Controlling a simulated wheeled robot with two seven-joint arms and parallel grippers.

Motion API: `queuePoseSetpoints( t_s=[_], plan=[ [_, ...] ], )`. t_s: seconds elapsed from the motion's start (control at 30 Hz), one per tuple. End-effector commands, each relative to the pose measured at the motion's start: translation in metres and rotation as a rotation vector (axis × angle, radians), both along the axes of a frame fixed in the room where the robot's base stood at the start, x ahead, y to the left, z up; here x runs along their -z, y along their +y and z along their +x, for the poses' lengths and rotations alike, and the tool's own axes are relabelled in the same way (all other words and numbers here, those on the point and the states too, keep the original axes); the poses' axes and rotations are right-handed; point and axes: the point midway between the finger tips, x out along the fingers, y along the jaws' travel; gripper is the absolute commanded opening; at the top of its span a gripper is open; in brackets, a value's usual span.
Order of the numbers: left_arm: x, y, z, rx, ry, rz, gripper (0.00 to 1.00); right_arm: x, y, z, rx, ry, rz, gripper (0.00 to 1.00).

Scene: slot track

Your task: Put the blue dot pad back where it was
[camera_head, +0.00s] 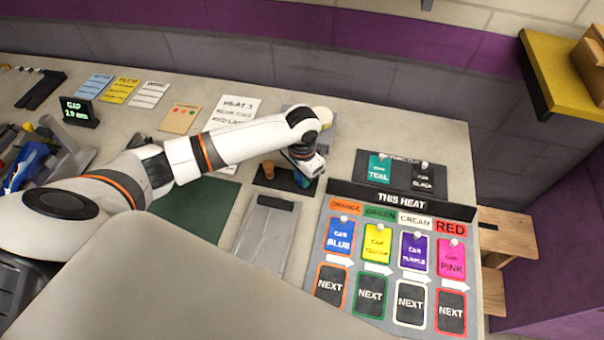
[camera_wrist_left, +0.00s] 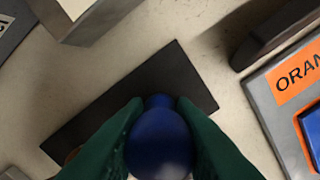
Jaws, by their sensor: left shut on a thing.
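My left gripper (camera_head: 303,177) is shut on the blue dot pad (camera_wrist_left: 160,140), whose round blue top shows between the green fingers in the left wrist view. The gripper (camera_wrist_left: 160,125) is over a dark rectangular mat (camera_wrist_left: 130,95) on the table. This mat also shows in the head view (camera_head: 268,184). A small orange-brown dot pad (camera_head: 268,169) stands on the mat, left of the gripper. The pad's underside is hidden, so I cannot tell whether it touches the mat. My right gripper is in neither view.
The grey heat board (camera_head: 396,204) with coloured car cards lies to the right. A grey metal plate (camera_head: 266,235) lies in front of the mat. Paper cards and a gap display (camera_head: 78,112) are at the back left. Bare table lies right of the mat.

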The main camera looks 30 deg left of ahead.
Motion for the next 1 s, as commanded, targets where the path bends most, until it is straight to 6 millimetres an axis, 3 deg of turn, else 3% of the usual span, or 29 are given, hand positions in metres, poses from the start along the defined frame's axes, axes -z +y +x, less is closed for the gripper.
queuePoseSetpoints(
  t_s=[0.07,0.1,0.23,0.63,1.0],
  plan=[
    [0.002,0.000,0.000,0.000,0.000,0.000,0.01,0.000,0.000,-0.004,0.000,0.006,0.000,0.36],
    [0.002,0.000,0.000,0.000,0.000,0.000,0.27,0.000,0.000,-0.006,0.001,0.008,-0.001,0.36],
    [0.002,0.000,0.000,0.000,0.000,0.000,0.46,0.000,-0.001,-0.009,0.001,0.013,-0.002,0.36],
    [-0.009,0.001,0.001,-0.001,-0.002,0.000,0.46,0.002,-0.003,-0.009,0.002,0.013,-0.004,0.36],
    [-0.083,0.000,0.002,0.000,-0.004,-0.001,0.46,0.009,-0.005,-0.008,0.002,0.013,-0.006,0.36]
  ],
)
